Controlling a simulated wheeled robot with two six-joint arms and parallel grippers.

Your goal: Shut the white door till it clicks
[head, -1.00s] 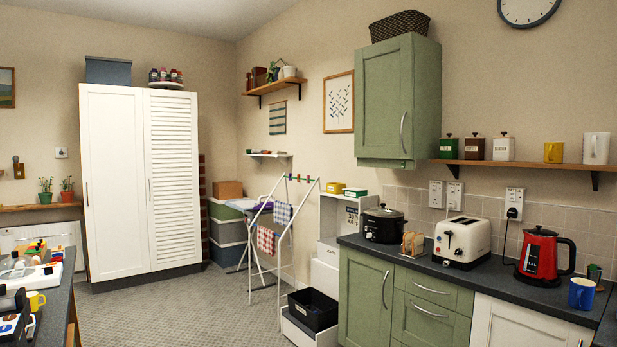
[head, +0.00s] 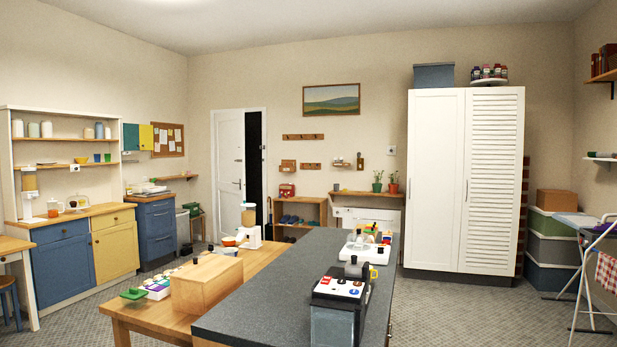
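The white door (head: 229,165) is in the back wall, left of the middle of the head view. It is panelled, with a small handle on its right side. It stands ajar: a dark gap (head: 253,165) shows between its right edge and the right side of the frame. The foot of the door is partly hidden behind things on the near tables. Neither of my grippers is in view.
A wooden table (head: 255,262) and a dark-topped counter (head: 290,275) stand between me and the door. A blue cabinet (head: 153,232) stands left of the door, a low shoe shelf (head: 300,213) right of it. Carpet is open before the white wardrobe (head: 436,180).

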